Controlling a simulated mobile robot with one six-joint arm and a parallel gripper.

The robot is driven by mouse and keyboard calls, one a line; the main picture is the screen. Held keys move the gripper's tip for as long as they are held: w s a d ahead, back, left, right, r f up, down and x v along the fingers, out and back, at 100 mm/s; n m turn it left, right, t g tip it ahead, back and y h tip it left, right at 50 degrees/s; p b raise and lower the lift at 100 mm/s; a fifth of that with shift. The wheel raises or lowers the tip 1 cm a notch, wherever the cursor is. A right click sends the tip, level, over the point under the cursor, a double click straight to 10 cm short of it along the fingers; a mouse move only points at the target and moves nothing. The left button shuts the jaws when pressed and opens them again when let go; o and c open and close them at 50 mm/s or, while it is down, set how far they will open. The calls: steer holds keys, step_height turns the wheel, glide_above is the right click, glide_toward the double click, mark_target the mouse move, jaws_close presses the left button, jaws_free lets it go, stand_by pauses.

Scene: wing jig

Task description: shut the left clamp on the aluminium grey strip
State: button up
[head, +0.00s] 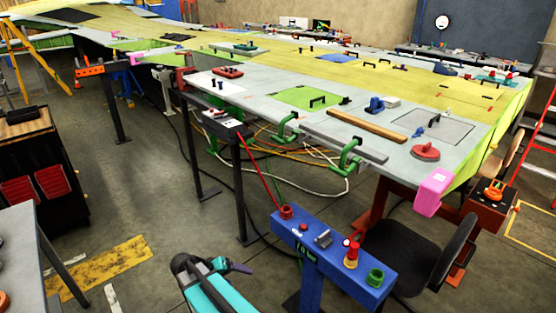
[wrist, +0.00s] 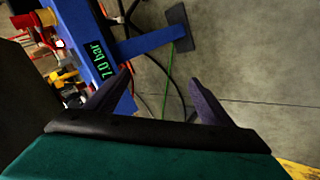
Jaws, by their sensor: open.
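The aluminium grey strip (head: 322,134) lies along the near edge of the wing panel in the head view. The left green clamp (head: 287,127) sits at the strip's left end, on the panel edge. A second green clamp (head: 347,157) sits further right along the strip. Whether either clamp is shut is too small to tell. My gripper (head: 243,267) is low in front of the wing, well apart from both clamps. In the wrist view my gripper (wrist: 162,80) has its two dark fingers spread with nothing between them. The clamps and strip do not show in the wrist view.
A blue stand (head: 335,252) with a "7.0 bar" display and coloured fittings stands right of my gripper; it also shows in the wrist view (wrist: 97,48). A black chair (head: 415,255) is beyond it. A red hose and cables run near the trestle legs.

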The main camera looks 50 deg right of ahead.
steer(key=w+d+r+m+h, duration=0.3)
steer(key=w+d+r, duration=0.35)
steer(key=r, duration=0.35)
steer(key=m+h+b, duration=0.3)
steer(key=m+h, duration=0.4)
steer(key=m, duration=0.2)
glide_toward(278, 138)
steer(key=a, duration=0.4)
steer(key=shift+w, duration=0.15)
steer(key=shift+d, duration=0.15)
steer(key=d+p, duration=0.1)
steer(key=d, duration=0.3)
steer(key=d+p, duration=0.1)
steer(key=d, duration=0.4)
steer(key=s+d+p, duration=0.1)
steer(key=d+p, duration=0.1)
steer(key=d, duration=0.2)
steer(key=shift+d, duration=0.3)
steer(key=c, duration=1.5)
